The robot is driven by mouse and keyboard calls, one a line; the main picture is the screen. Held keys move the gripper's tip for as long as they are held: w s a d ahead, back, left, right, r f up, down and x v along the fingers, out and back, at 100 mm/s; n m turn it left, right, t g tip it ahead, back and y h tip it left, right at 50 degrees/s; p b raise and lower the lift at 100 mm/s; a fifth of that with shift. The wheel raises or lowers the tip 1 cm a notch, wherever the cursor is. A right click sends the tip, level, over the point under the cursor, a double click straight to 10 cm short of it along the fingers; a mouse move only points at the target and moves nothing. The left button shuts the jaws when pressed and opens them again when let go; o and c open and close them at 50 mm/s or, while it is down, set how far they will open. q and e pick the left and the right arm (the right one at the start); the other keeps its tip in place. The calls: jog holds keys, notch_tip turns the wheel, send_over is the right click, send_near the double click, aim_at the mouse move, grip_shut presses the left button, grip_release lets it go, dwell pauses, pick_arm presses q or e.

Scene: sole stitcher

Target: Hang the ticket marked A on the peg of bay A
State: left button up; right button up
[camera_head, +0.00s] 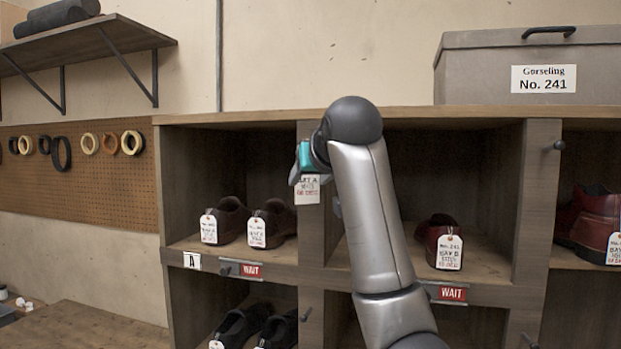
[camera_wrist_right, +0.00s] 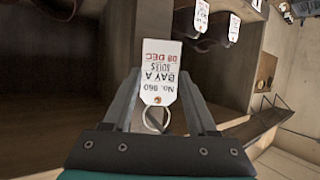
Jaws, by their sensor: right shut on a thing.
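The ticket (camera_head: 307,190), a white tag, hangs upright at my right gripper (camera_head: 305,179), in front of the divider right of bay A. In the right wrist view the ticket (camera_wrist_right: 159,75) reads BAY A, No. 960, upside down, with a metal ring (camera_wrist_right: 157,119) at its eyelet. My right gripper (camera_wrist_right: 160,84) is shut on the ticket. Bay A (camera_head: 178,243) is the upper left compartment, with a plate marked A (camera_head: 191,261) below it. I cannot make out its peg; the gripper and arm cover part of the divider. My left gripper is not in view.
Brown shoes (camera_head: 272,224) with tags stand in bay A. A reddish shoe (camera_head: 437,238) stands in the bay to the right. A dark peg (camera_head: 559,145) sticks out of the right divider. A grey box (camera_head: 537,70) sits on top. A wall shelf (camera_head: 88,45) is at upper left.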

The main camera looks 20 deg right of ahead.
jog(key=o, duration=1.4)
jog(key=shift+c, duration=0.2)
jog(key=v, duration=1.5)
jog(key=shift+s+b, duration=0.15)
jog(key=shift+b, duration=0.2)
jog(key=shift+f, duration=0.1)
